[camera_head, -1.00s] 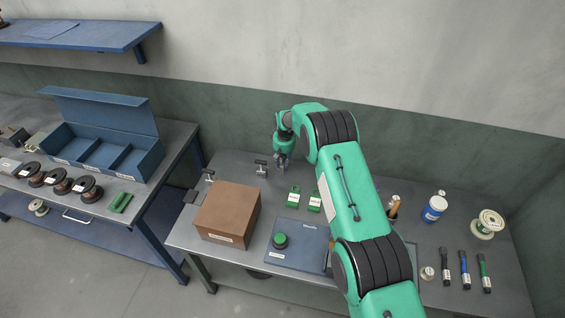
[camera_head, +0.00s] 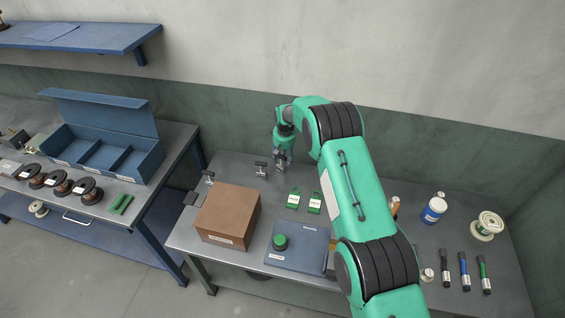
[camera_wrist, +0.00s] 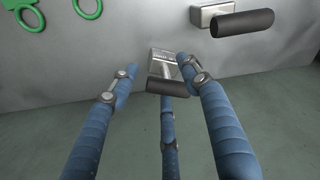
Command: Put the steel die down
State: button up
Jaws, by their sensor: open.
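The steel die between my fingers has a labelled steel block (camera_wrist: 163,61) and a dark cylindrical handle (camera_wrist: 167,88), seen in the wrist view. Its block appears to sit on the bench near the back edge. My gripper (camera_wrist: 160,78) is open, with blue-padded fingers spread around the handle; gaps show at both sides of it. In the head view my gripper (camera_head: 283,160) is low over the back of the bench and mostly hides this die. A similar die (camera_head: 261,169) stands just left of it; its handle (camera_wrist: 243,23) shows at the upper right of the wrist view.
Another similar piece (camera_head: 209,177) stands behind the brown box (camera_head: 228,215). A blue plate (camera_head: 300,244) with a green button is in front. The wall closely backs the bench.

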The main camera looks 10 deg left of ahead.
jog(key=r, duration=0.8)
jog(key=shift+s+d, duration=0.3)
jog(key=shift+s, duration=0.1)
jog(key=shift+r, duration=0.1)
dwell(0.4)
